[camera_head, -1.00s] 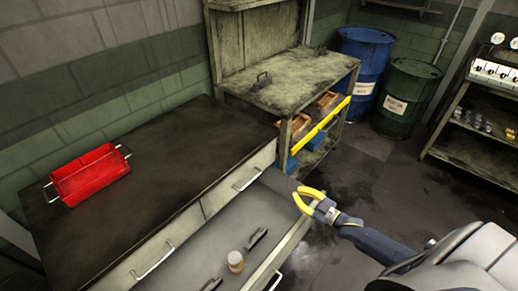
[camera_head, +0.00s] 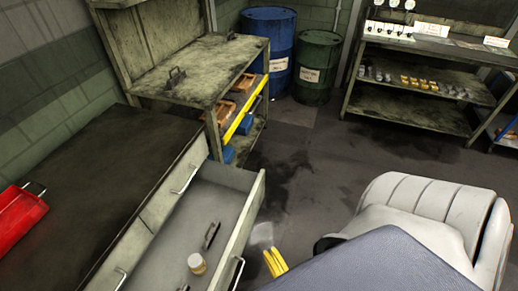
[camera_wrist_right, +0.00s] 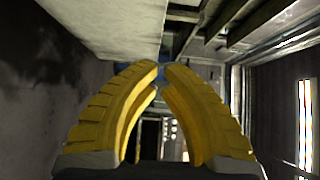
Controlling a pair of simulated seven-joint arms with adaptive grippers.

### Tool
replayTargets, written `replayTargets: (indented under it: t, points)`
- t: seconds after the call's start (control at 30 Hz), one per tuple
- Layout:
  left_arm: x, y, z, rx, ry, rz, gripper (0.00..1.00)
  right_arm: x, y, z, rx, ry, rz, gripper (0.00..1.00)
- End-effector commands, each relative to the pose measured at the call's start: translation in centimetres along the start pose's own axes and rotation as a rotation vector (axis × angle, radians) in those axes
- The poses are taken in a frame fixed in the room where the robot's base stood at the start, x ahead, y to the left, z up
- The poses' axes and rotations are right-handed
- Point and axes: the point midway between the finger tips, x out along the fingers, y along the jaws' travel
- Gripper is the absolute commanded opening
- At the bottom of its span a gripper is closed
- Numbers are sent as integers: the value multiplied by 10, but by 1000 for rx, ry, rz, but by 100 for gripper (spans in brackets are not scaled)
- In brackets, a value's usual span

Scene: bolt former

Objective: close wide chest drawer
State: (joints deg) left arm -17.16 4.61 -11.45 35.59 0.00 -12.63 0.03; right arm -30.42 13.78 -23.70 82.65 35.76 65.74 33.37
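The wide chest drawer (camera_head: 246,222) stands pulled open from the long dark-topped chest (camera_head: 95,190), with a bar handle (camera_head: 238,272) on its front. A small jar (camera_head: 197,263) and a dark handle-like item (camera_head: 211,235) lie inside it. My right gripper (camera_head: 273,262), with yellow fingers, is just outside the drawer front, to its right, apart from the handle in the picture. My forearm hides part of it. In the right wrist view its fingertips (camera_wrist_right: 161,72) nearly meet with nothing held between them. My left gripper is not in view.
A red bin (camera_head: 18,222) sits on the chest top. A workbench (camera_head: 200,65) with a yellow-edged shelf stands beyond the chest. A blue barrel (camera_head: 270,45) and a green barrel (camera_head: 317,65) stand behind. The floor (camera_head: 330,150) right of the drawer is clear.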

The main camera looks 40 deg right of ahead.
Motion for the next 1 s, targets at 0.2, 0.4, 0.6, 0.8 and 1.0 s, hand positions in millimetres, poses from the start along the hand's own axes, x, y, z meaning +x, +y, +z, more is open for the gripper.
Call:
replayTargets:
  t: [0.2,0.4,0.6,0.8,1.0]
  points:
    - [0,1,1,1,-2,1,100,27,0,0,8,4,-2,0]
    - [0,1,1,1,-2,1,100,64,0,0,6,2,-1,0]
    - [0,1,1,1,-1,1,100,96,0,0,5,3,-1,0]
    - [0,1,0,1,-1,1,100,113,0,17,6,2,1,0]
    - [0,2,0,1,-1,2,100,121,0,26,4,2,1,0]
